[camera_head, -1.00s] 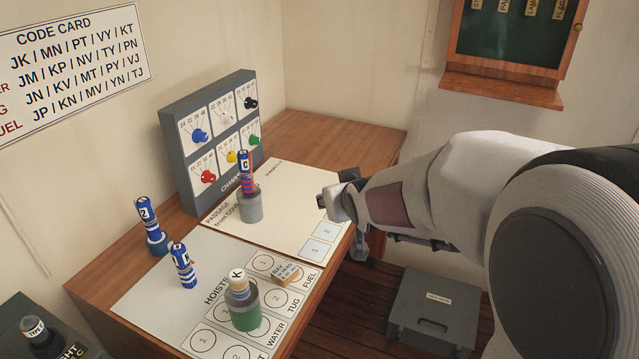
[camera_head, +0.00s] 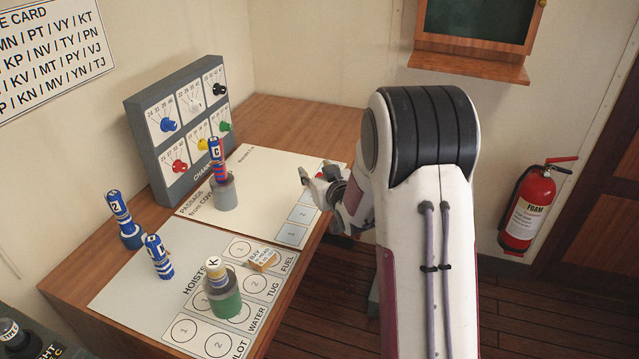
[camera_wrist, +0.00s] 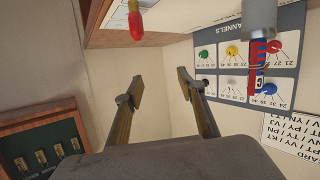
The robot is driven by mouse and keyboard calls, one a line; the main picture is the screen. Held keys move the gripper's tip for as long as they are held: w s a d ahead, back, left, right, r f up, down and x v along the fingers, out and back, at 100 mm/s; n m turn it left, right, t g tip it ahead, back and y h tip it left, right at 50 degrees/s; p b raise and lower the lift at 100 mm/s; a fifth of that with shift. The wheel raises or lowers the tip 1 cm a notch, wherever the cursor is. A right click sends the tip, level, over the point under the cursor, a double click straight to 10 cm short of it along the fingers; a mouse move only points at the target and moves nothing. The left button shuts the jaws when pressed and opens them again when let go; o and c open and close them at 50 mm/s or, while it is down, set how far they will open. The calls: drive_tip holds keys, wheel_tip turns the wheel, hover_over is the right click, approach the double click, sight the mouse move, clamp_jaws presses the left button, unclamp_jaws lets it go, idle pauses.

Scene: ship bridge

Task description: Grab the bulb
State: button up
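A small bulb with a red tip and yellow base (camera_wrist: 134,22) shows at the top of the wrist view, by the desk edge. A red spot (camera_head: 321,175), probably the same bulb, shows by my fingers in the head view, mostly covered. My gripper (camera_head: 314,173) is at the right edge of the desk, beside the cream chart sheet. In the wrist view its two fingers (camera_wrist: 160,76) are spread apart with nothing between them. The bulb lies beyond the fingertips there, apart from them. How far the gap is I cannot tell.
A green-based cylinder marked K (camera_head: 222,297) stands on the hoists sheet. Two blue striped pieces (camera_head: 122,219) (camera_head: 157,257) are at left. A channel panel (camera_head: 181,128) is behind. A fire extinguisher (camera_head: 527,209) is at right.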

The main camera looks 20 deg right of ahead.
drive_tip(key=d+f+t, duration=0.1)
drive_tip(key=f, duration=0.2)
drive_tip(key=w+d+f+t, duration=0.1)
drive_tip(key=f, duration=0.2)
drive_tip(key=d+f+t, duration=0.1)
drive_tip(key=d+f, duration=0.1)
drive_tip(key=f, duration=0.2)
drive_tip(key=shift+w+y, duration=0.2)
drive_tip(key=shift+y, duration=0.1)
drive_tip(key=shift+s+d+f+m+t, duration=0.2)
drive_tip(key=shift+f+m+t, duration=0.1)
drive_tip(key=shift+f, duration=0.3)
drive_tip(key=shift+w+d, duration=0.1)
drive_tip(key=shift+w, duration=1.2)
drive_tip(key=shift+w+r, duration=0.1)
drive_tip(key=shift+w, duration=0.05)
drive_tip(key=shift+w+d+r, duration=0.1)
drive_tip(key=shift+w+r, duration=0.05)
drive_tip(key=shift+w, duration=0.55)
drive_tip(key=shift+w+r, duration=0.15)
drive_tip(key=shift+w, duration=0.5)
drive_tip(key=shift+w+d, duration=0.1)
drive_tip(key=shift+w, duration=1)
